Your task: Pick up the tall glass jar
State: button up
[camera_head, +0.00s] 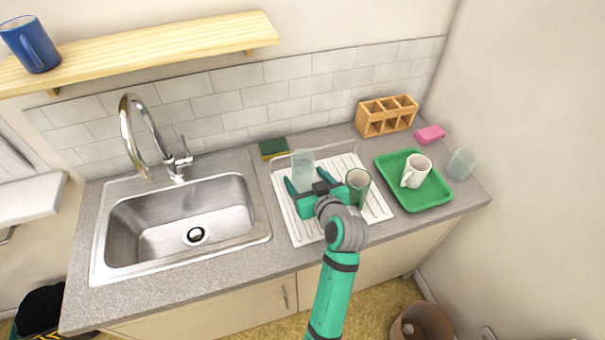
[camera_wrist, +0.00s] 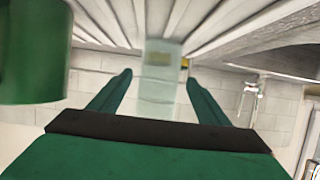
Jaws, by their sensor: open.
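The tall glass jar (camera_head: 302,163), pale and see-through, stands upright on the white drying rack. My gripper (camera_head: 313,181) is open, low over the rack, with its green fingers at the jar. In the wrist view the jar (camera_wrist: 158,62) shows in the gap between the two fingertips (camera_wrist: 159,78). Whether either finger touches it I cannot tell. The gripper hides part of the jar's lower portion in the head view.
A green glass (camera_head: 357,187) stands close right of my gripper, large at the wrist view's left (camera_wrist: 35,50). The drying rack (camera_head: 378,207) has a raised wire back. A green tray (camera_head: 437,200) with a white mug (camera_head: 416,171) lies right. The sink (camera_head: 180,225) is left.

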jog(key=shift+x, duration=1.45)
jog(key=c, duration=1.5)
jog(key=shift+r, duration=0.3)
